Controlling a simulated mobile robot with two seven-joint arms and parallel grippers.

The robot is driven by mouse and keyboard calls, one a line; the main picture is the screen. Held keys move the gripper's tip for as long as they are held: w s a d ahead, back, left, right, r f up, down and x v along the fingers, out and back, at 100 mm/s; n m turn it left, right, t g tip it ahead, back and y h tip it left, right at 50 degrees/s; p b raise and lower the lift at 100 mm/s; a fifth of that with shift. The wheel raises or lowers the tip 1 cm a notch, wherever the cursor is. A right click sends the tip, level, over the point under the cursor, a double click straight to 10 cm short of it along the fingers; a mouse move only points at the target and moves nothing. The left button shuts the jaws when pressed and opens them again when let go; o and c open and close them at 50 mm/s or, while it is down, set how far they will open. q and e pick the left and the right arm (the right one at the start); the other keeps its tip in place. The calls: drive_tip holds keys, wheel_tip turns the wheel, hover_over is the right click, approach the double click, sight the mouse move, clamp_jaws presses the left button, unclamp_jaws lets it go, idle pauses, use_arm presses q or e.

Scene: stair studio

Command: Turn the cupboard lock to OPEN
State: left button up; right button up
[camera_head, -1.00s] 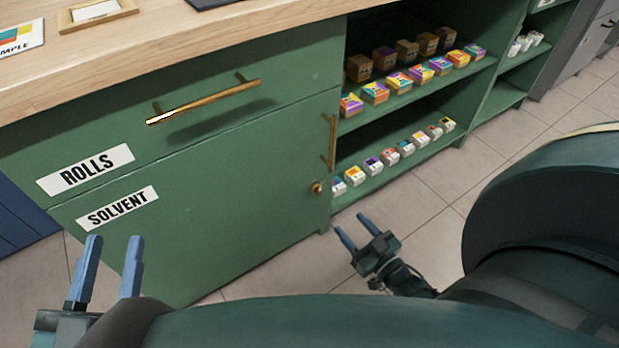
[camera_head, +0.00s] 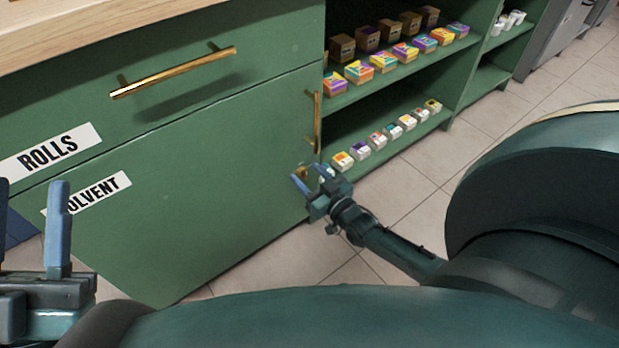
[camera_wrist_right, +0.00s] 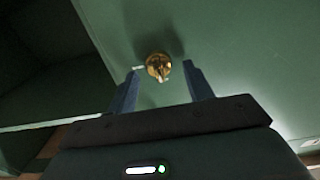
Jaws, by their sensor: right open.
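The cupboard lock is a small brass knob (camera_wrist_right: 159,67) on the green SOLVENT cupboard door (camera_head: 200,190), near the door's right edge. In the head view it is mostly hidden behind my right gripper (camera_head: 310,177). In the right wrist view, my right gripper (camera_wrist_right: 162,84) is open. Its two blue fingers stand to the left and right of the knob, with the knob between and slightly beyond their tips; contact cannot be told. My left gripper (camera_head: 28,195) is at the lower left of the head view, its fingers apart and empty, in front of the door.
A vertical brass handle (camera_head: 315,122) is on the door above the lock. A horizontal brass handle (camera_head: 175,73) is on the ROLLS drawer above. Open shelves with several small boxes (camera_head: 360,72) stand to the right. The tiled floor (camera_head: 290,260) is clear.

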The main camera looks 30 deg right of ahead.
drive_tip(key=c, duration=1)
drive_tip(key=shift+o, duration=0.2)
drive_tip(key=shift+m, duration=0.6)
use_arm(q)
drive_tip(key=shift+s+r+m+h+b, duration=0.25)
drive_tip(key=shift+r+m+h+b, duration=0.45)
drive_tip(key=shift+m+h, duration=0.4)
use_arm(e)
drive_tip(key=m, duration=1.1)
drive_tip(key=f+m, duration=0.1)
drive_tip(key=m, duration=0.4)
drive_tip(key=shift+d, duration=0.4)
use_arm(q)
drive_tip(key=shift+r, duration=0.15)
use_arm(e)
drive_tip(key=shift+m, duration=0.5)
